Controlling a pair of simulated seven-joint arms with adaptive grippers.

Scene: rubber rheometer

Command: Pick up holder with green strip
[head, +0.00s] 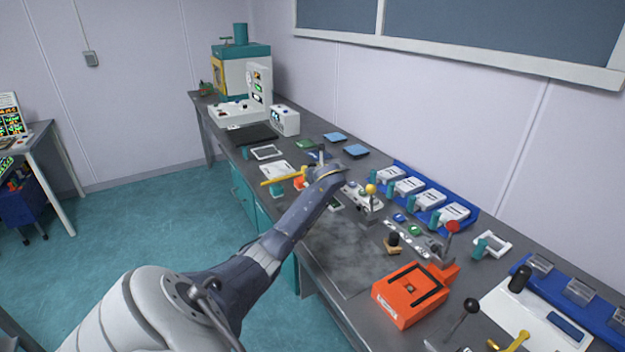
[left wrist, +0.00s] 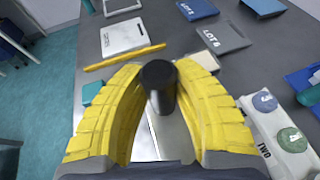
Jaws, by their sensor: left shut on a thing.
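My left gripper (left wrist: 160,100) is shut on an upright black cylindrical handle (left wrist: 158,82), with a yellow finger on each side. A pale silver plate (left wrist: 160,142) shows below the handle between the fingers; I cannot tell whether they are joined. In the head view my left gripper (head: 325,174) is over the middle of the bench, its fingers mostly hidden by my arm. My right gripper is not in view.
A yellow bar (head: 284,177) and a teal block (left wrist: 92,92) lie near the gripper. A blue rack (head: 468,222) of white holders stands along the wall. An orange fixture (head: 410,310) and several levers stand at front right. The grey bench (head: 340,255) is clear before the fixture.

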